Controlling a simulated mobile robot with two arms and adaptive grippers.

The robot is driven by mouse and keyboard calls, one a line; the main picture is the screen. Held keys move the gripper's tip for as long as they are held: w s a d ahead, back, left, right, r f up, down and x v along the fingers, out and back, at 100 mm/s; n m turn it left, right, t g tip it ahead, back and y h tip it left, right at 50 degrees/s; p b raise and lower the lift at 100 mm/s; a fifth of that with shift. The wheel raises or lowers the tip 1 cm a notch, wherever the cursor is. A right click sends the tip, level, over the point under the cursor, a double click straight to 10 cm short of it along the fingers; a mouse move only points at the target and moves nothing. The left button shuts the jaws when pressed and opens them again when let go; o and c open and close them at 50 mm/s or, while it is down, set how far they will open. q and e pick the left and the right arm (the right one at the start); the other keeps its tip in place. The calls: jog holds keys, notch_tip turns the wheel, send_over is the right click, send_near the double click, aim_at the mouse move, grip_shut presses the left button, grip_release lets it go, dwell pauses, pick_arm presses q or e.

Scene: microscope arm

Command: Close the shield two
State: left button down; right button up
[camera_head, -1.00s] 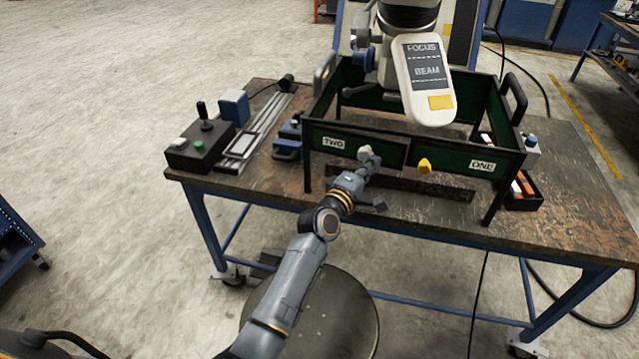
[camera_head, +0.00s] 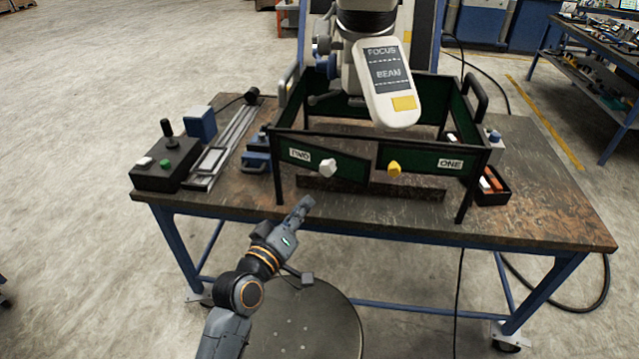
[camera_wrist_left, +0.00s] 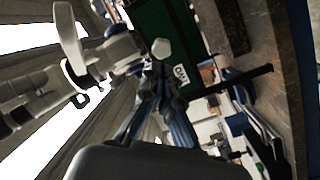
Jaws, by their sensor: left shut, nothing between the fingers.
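Shield two (camera_head: 303,167) is the dark green front panel with the "TWO" label and a white knob (camera_head: 327,168). In the left wrist view the knob (camera_wrist_left: 162,48) and the label (camera_wrist_left: 181,75) show beyond my fingers. My right gripper is not in view.
The microscope head (camera_head: 385,85) hangs over the frame. A control box with a joystick (camera_head: 165,160) and a rail (camera_head: 228,140) stand left on the table. A small dark tray (camera_head: 493,190) is at the right. The table's front strip (camera_head: 390,218) is mostly clear.

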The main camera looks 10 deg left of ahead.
pick_arm(q)
jog(key=s+a+m, duration=0.2)
jog(key=s+m, duration=0.1)
jog(key=m, duration=0.4)
jog(key=m+p, duration=0.2)
send_near(331, 172)
jog(key=x, duration=0.3)
jog(key=a+x, duration=0.1)
jog(key=x, duration=0.3)
jog(key=shift+w+a, duration=0.15)
jog(key=shift+a, duration=0.1)
jog(key=w+d, duration=0.2)
jog(key=w, duration=0.1)
jog(key=w+b, duration=0.1)
jog(key=w, duration=0.1)
jog(key=shift+d+f, duration=0.1)
jog(key=shift+d, duration=0.3)
